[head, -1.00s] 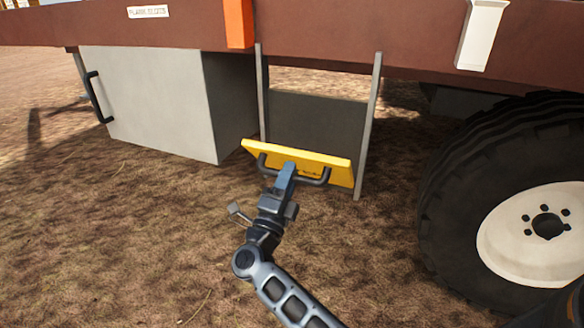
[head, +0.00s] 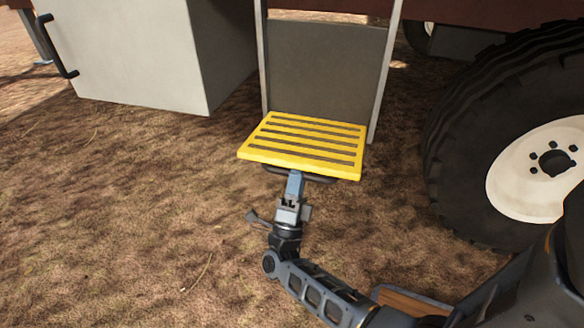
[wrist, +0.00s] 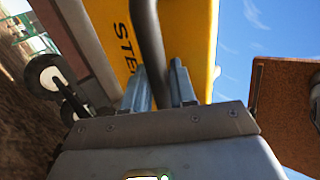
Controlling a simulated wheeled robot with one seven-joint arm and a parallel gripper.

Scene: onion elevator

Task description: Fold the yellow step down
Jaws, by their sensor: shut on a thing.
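The yellow step (head: 305,142) lies about flat in the head view, its slotted top face up, between two grey uprights below the trailer bed. A dark handle (head: 325,180) runs under its front edge. My gripper (head: 294,177) is at that front edge, shut on the handle. In the wrist view my gripper's fingers (wrist: 158,85) stand on either side of the dark handle bar (wrist: 150,50), with the yellow step (wrist: 188,35) behind it. Part of the handle is hidden by the step and my fingers.
A large tyre (head: 470,130) with a white hub stands to the right. A grey box (head: 135,50) with a black handle is at the left. A grey panel (head: 325,70) stands behind the step. Bare ground (head: 110,220) is clear at the front left.

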